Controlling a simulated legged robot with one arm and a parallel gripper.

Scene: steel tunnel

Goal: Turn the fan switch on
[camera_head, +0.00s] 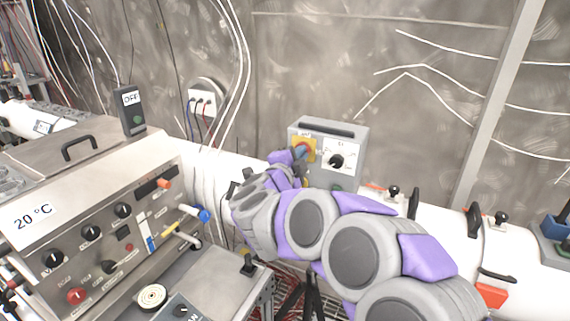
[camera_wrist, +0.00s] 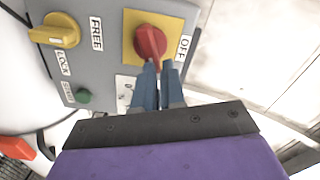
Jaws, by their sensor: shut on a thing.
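A grey control box (camera_head: 352,143) stands on the white pipe near the wall. Its red knob (camera_head: 303,147) on a yellow plate is partly covered by my gripper (camera_head: 297,161) in the head view. In the wrist view, my gripper's blue-grey fingers (camera_wrist: 159,72) are shut on the red knob (camera_wrist: 150,42), beside an "OFF" label. The yellow plate (camera_wrist: 133,20) shows around it. A yellow lever (camera_wrist: 55,30) sits between "FREE" and "LOCK" labels, above a green button (camera_wrist: 83,97). No "FAN" label is legible on this box.
A black dial (camera_head: 337,160) is on the same box. A bench panel (camera_head: 110,235) with several knobs fills the left. A low box with a black knob (camera_head: 181,310) and a label ending in "AN" is at the bottom. Valve handles (camera_head: 474,221) line the pipe at right.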

